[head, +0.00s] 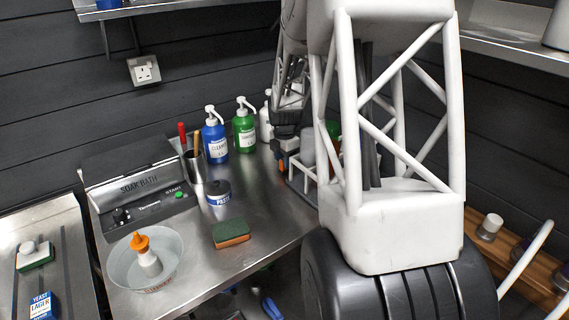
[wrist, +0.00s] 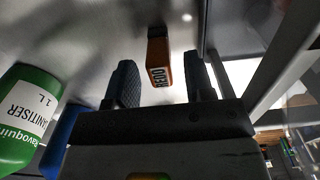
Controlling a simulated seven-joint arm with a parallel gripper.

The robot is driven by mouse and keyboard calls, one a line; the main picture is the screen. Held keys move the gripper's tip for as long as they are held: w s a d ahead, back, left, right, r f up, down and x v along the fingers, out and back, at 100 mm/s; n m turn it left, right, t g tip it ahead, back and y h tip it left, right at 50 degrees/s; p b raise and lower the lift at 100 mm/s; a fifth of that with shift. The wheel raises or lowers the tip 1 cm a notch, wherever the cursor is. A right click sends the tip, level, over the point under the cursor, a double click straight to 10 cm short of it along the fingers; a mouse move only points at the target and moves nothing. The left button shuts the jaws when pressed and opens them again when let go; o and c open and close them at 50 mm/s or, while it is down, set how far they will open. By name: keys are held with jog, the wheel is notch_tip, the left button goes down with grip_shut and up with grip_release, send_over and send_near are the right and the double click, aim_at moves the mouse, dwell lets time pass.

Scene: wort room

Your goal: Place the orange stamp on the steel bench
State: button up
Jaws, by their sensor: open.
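The orange stamp (wrist: 159,62) shows in the wrist view as a small block with a dark end and a label reading "REDO". It lies between and slightly beyond the fingertips of my gripper (wrist: 163,78), with a gap on both sides. My gripper is open and holds nothing. In the head view my gripper (head: 285,148) is low at the back right of the steel bench (head: 272,208), beside the pump bottles. My arm hides much there, and I cannot clearly make out the stamp or what it rests on in that view.
A green sanitiser bottle (wrist: 25,118) is close left of my gripper in the wrist view. A white rack (head: 325,180) stands right of my gripper. A sponge (head: 231,233), a paste tub (head: 218,193) and a glass bowl (head: 118,272) are on the bench, with bare steel between.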

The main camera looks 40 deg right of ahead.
notch_tip(320, 180, up, 10)
dwell(0.5)
jog(key=shift+a+r, duration=0.1)
dwell(0.4)
jog(key=s+a+r+m+t, duration=0.1)
jog(key=s+a+r+m, duration=0.4)
jog(key=a, duration=0.4)
jog(key=s+a+r+m, duration=0.3)
jog(key=s+a, duration=0.4)
jog(key=a, duration=0.3)
jog(key=s+a+m, duration=0.5)
jog(key=s+a, duration=0.1)
jog(key=s, duration=0.4)
jog(key=s+a+m+t, duration=0.1)
jog(key=s+a+m, duration=0.4)
jog(key=s+a, duration=0.2)
jog(key=s, duration=0.2)
jog(key=shift+s+f+t, duration=0.25)
jog(key=shift+s+t, duration=0.05)
jog(key=shift+s, duration=0.05)
